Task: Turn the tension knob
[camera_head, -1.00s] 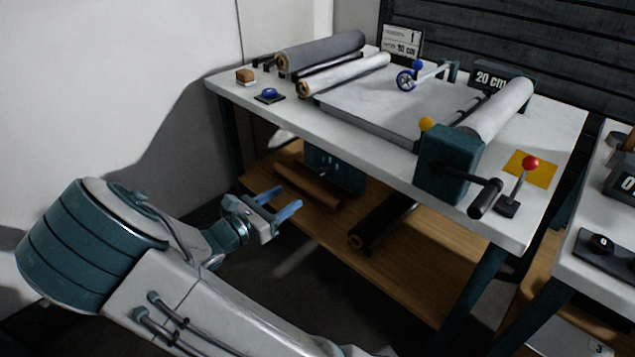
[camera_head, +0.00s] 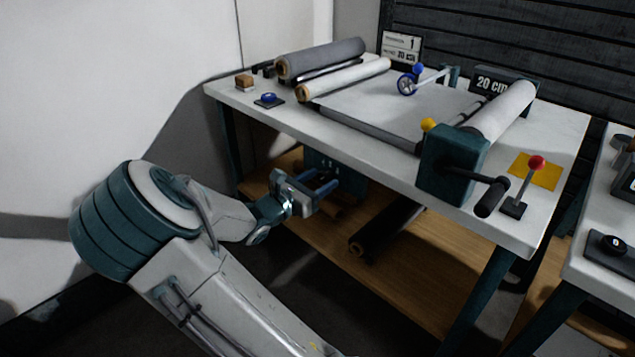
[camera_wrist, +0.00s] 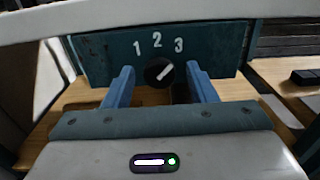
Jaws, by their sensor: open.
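The tension knob (camera_wrist: 159,72) is a round black dial with a white pointer line. It sits on a dark teal panel (camera_wrist: 105,58) under the white numbers 1, 2 and 3. The pointer slants up and right, toward the 3. My gripper (camera_wrist: 161,85) is open, its two blue fingers on either side of the knob in the wrist view; I cannot tell whether they reach it. In the head view my gripper (camera_head: 330,182) is below the table's front edge, before the teal panel (camera_head: 350,178). The knob is not discernible there.
The white table top (camera_head: 365,150) overhangs the panel. A wooden shelf (camera_head: 400,265) lies below with a dark roll (camera_head: 385,230) on it. On top are a grey roll (camera_head: 325,57), a crank handle (camera_head: 491,197) and a red-topped lever (camera_head: 536,163) at the right.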

